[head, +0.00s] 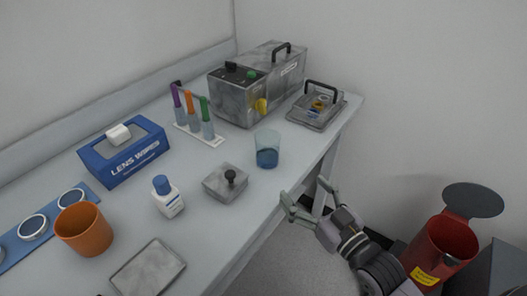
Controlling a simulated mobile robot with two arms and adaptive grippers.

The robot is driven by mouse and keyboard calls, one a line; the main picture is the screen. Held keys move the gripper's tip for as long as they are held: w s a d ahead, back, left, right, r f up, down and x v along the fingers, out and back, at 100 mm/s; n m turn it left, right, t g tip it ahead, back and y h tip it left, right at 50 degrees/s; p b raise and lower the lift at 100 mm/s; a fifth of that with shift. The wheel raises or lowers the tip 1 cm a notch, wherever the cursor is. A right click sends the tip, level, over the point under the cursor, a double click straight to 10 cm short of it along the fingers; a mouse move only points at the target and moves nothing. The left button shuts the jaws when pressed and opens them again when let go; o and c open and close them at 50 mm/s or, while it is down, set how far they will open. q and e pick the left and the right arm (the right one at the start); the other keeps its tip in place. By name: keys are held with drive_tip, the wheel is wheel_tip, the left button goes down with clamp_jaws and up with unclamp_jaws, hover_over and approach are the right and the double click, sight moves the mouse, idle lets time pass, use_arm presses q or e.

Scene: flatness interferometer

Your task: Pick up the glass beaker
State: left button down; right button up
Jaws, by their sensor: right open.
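The glass beaker (267,149) stands upright on the bench near its right edge. It is clear bluish glass with a darker blue layer at the bottom. My right gripper (305,196) is open and empty, beyond the bench edge, below and to the right of the beaker in the picture. Its fingers point toward the upper left and do not touch the beaker. My left gripper does not show.
Behind are a tube rack (213,141) and a metal instrument (240,101). A handled metal unit (313,113) stands at the back right. A red bin (440,250) stands on the floor.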

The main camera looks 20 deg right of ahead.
sight(275, 159)
drive_tip(key=x, duration=1)
drive_tip(key=shift+w+p, duration=0.25)
drive_tip(key=shift+p, duration=0.1)
drive_tip(key=shift+p+x, duration=0.3)
drive_tip(key=shift+x, duration=2.4)
drive_tip(key=shift+s, duration=0.1)
drive_tip(key=c, duration=1.4)
